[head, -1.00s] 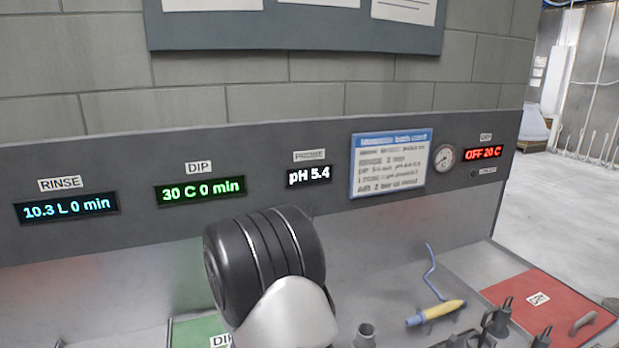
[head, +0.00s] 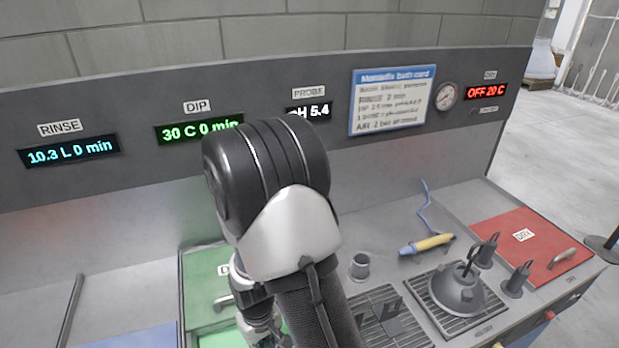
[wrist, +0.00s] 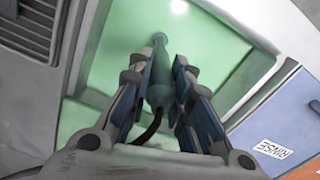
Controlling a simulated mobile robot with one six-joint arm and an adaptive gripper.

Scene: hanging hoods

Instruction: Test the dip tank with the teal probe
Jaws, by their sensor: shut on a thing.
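The wrist view shows my gripper (wrist: 160,66) shut on the teal probe (wrist: 159,90), its tip pointing down over the green dip tank (wrist: 112,62). A dark cable trails from the probe's near end. I cannot tell whether the tip touches the liquid. In the head view the dip tank (head: 203,270) is partly hidden behind my arm, and the teal probe is not clear there. The probe display (head: 308,111) reads pH 5.4, partly covered by my arm. The dip display (head: 199,130) reads 30 C 0 min.
A yellow probe with a blue end (head: 428,244) lies on the counter. A grey hood (head: 457,290) with a hook stands on a grate, beside small hooked pieces. A red dry lid (head: 525,237) is at the right. The blue rinse area (wrist: 285,125) adjoins the dip tank.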

